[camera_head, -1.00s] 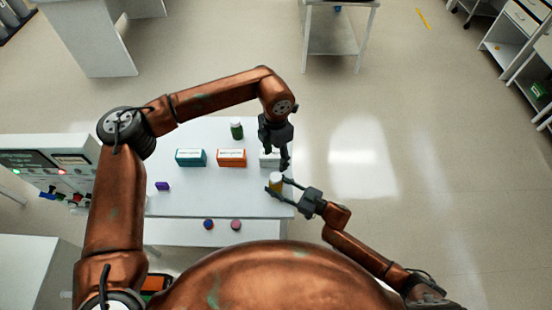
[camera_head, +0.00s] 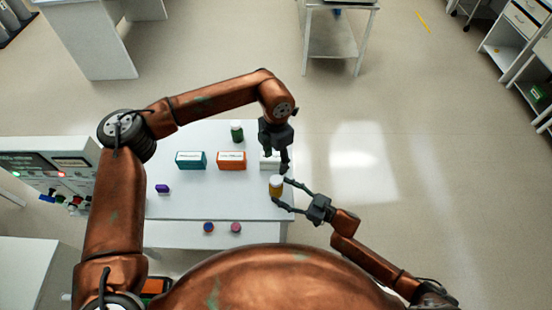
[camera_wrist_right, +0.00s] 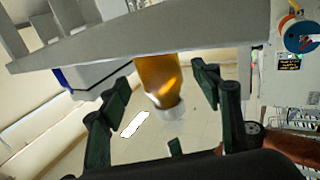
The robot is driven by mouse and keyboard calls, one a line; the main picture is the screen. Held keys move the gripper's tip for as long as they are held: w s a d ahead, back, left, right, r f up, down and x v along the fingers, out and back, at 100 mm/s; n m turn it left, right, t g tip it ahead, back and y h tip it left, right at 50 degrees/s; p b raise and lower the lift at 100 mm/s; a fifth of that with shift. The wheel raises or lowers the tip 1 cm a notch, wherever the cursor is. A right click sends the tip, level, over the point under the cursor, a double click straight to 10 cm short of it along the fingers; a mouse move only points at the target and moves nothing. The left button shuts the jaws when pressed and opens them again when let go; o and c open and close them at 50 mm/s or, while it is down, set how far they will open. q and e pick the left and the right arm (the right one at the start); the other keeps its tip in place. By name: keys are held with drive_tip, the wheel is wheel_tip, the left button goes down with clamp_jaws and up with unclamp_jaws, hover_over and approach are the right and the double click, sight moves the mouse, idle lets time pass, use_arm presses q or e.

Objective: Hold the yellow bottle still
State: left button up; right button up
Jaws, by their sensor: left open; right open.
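The yellow bottle (camera_head: 276,188), amber with a white cap, stands upright near the right edge of the white table (camera_head: 215,207). In the right wrist view the yellow bottle (camera_wrist_right: 158,78) shows upside down between two dark fingers. My right gripper (camera_head: 281,193) is open, its fingers on either side of the bottle with gaps visible in the wrist view (camera_wrist_right: 158,100). My left gripper (camera_head: 286,168) points down just above and behind the bottle, by a white box (camera_head: 267,160); it is open, though its fingers overlap in the head view.
A teal box (camera_head: 190,160), an orange box (camera_head: 231,160) and a green bottle (camera_head: 237,131) stand further left and back. A small purple item (camera_head: 162,188) lies at left. Two round caps (camera_head: 208,228) (camera_head: 236,228) lie in front. The table's right edge is close to the bottle.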

drive_tip(key=v, duration=0.8)
drive_tip(key=shift+s+d, duration=0.2)
drive_tip(key=shift+d, duration=0.05)
